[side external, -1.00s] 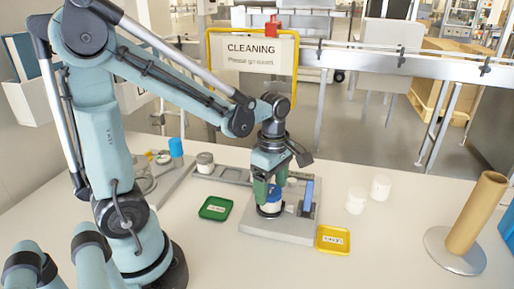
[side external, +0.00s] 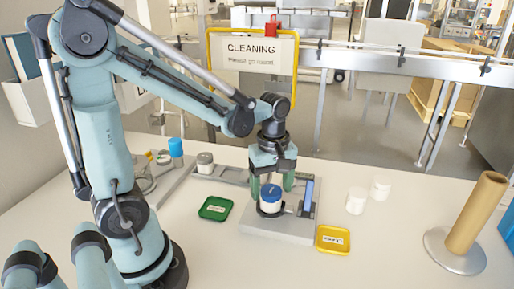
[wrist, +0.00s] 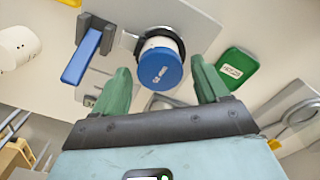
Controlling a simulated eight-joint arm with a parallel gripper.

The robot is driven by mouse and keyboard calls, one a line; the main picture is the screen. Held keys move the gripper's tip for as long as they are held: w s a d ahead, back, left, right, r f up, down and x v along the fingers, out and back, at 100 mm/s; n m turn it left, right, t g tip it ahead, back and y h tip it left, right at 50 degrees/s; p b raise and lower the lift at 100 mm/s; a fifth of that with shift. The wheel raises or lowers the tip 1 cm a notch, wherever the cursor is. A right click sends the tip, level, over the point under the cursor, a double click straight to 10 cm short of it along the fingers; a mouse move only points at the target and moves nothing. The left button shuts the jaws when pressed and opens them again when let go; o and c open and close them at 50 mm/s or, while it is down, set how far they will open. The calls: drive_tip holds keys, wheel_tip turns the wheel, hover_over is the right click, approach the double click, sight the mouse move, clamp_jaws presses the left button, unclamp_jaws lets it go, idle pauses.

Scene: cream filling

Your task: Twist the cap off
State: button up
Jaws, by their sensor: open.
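A white jar (side external: 270,206) with a blue cap (side external: 271,192) stands upright in a dark ring holder on the grey fixture plate (side external: 262,228). In the wrist view the blue cap (wrist: 160,71) lies ahead of and between the two green fingertips (wrist: 162,80), with gaps on both sides. The cap sits on the jar; whether it is loosened cannot be told.
A blue upright bar (side external: 307,192) stands on the fixture right of the jar. A green tray (side external: 215,208) lies to the left and a yellow tray (side external: 333,239) to the right. Two white jars (side external: 356,201) and a brown roll (side external: 476,213) stand further right. The table front is clear.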

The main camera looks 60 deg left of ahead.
drive_tip(key=m, duration=0.5)
drive_tip(key=shift+m, duration=0.4)
drive_tip(key=c, duration=0.9)
drive_tip(key=shift+r, duration=0.1)
drive_tip(key=shift+r, duration=0.1)
drive_tip(key=c, duration=0.3)
drive_tip(key=shift+f, duration=0.2)
